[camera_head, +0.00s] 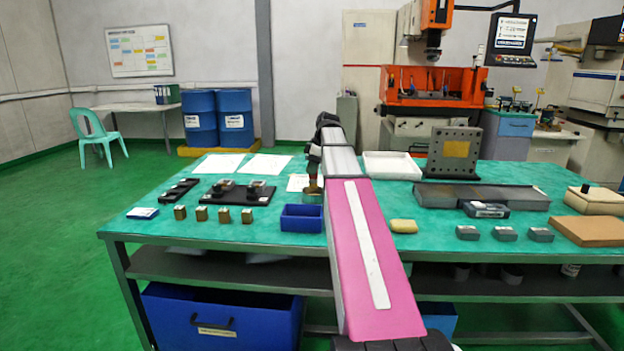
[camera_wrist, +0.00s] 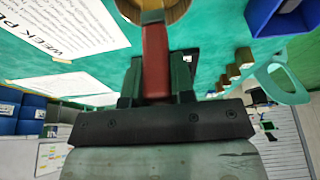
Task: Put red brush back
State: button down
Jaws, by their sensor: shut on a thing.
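The red brush (camera_wrist: 156,62) is between the two dark fingers of my gripper (camera_wrist: 157,82), which is shut on it. The brush's far end overlaps a round tan pot (camera_wrist: 180,12) at the top edge of the wrist view. I cannot tell whether that end is inside the pot or only in front of it. In the head view my gripper (camera_head: 314,178) is over the table, left of my pink arm link. A small brownish pot (camera_head: 313,196) shows just under it; the brush is not clear there.
A blue open bin (camera_head: 301,224) stands close in front of the pot, also in the wrist view (camera_wrist: 262,22). Small blocks (camera_head: 202,214) and black holders (camera_head: 228,192) lie left. A white tray (camera_head: 392,172) and a yellow sponge (camera_head: 404,226) are right. Paper sheets (camera_head: 265,163) lie behind.

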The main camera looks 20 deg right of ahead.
aim_at(311, 179)
jog(key=shift+f, duration=2)
jog(key=c, duration=1)
grip_release()
jog(key=shift+f, duration=0.1)
jog(key=v, duration=1.2)
jog(key=shift+s, duration=0.1)
